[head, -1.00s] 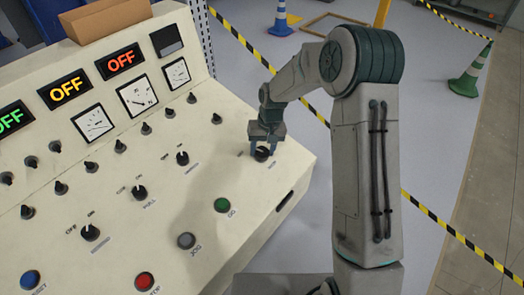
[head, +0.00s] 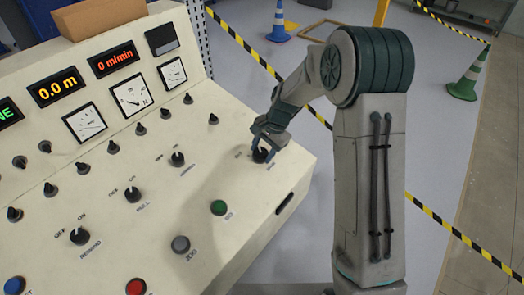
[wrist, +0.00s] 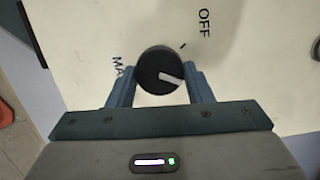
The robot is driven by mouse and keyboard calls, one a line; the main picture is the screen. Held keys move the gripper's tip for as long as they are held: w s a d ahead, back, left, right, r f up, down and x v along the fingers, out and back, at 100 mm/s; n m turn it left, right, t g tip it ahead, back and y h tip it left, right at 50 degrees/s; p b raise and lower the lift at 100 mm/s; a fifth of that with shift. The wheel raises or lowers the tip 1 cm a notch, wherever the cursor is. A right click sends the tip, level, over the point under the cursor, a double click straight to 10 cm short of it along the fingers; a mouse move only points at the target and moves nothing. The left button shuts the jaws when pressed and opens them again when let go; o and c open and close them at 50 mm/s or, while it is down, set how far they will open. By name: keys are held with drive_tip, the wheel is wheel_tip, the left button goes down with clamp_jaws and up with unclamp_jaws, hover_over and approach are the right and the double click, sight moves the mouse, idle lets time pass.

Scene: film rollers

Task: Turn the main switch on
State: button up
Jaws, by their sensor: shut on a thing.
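The main switch is a black round knob (head: 260,156) at the right end of the cream control panel. In the wrist view the knob (wrist: 158,66) has a white pointer line. An "OFF" label (wrist: 204,23) is above and right of it, and a partly hidden label starting "MA" (wrist: 119,68) is at its left. My gripper (head: 264,146) is shut on the knob, with one blue-grey finger on each side. The displays read "0.0 m" (head: 59,89) and "0 m/min" (head: 113,59), lit.
The panel (head: 225,175) has several other knobs, a green button (head: 219,208), a grey button (head: 181,244), a red button (head: 136,287) and dial gauges. A cardboard box (head: 100,16) sits on its top.

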drive_tip(key=shift+m, duration=0.5)
drive_tip(key=o, duration=1)
drive_tip(key=b+v, duration=0.1)
drive_tip(key=v, duration=1.2)
drive_tip(key=shift+d+r, duration=0.25)
drive_tip(key=shift+r, duration=0.1)
drive_tip(key=shift+s, duration=0.15)
drive_tip(key=s+d+r+n+t+h, duration=0.1)
drive_tip(key=s+d+n, duration=0.3)
drive_tip(key=s, duration=0.9)
drive_tip(key=s+d+r+n+t+h, duration=0.2)
drive_tip(key=s+d+n, duration=0.3)
drive_tip(key=s, duration=0.7)
drive_tip(key=shift+s+d+h, duration=0.3)
drive_tip(key=shift+s+d, duration=0.1)
drive_tip(key=shift+d, duration=0.35)
